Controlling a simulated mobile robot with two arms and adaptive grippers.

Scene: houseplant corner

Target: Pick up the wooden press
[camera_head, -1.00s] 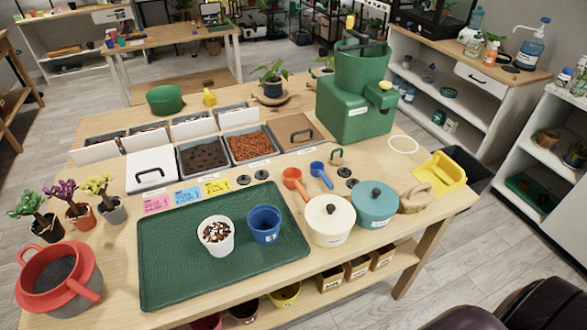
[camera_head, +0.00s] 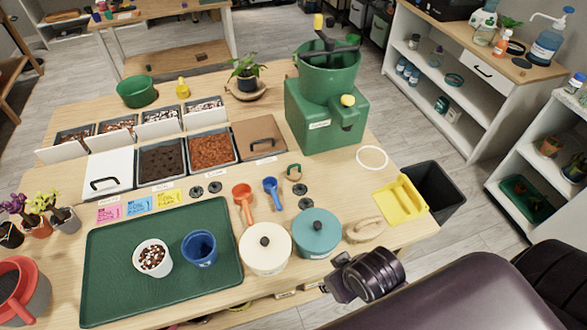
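A pale wooden piece (camera_head: 366,230), which looks like the wooden press, lies on the right part of the table. It is just right of the teal lidded pot (camera_head: 316,236). My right gripper (camera_head: 346,280) comes in from the lower right, in front of the table edge and below the wooden piece, apart from it and apparently not holding anything. Its fingers are too dark and turned away to tell whether they are open. My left gripper is not in view.
A cream lidded pot (camera_head: 265,252) stands left of the teal one. A yellow scoop-like tray (camera_head: 400,202) is behind and right of the wooden piece. A green mat (camera_head: 110,270) holds a white cup (camera_head: 152,260) and a blue cup (camera_head: 199,250). A green machine (camera_head: 325,110) stands behind.

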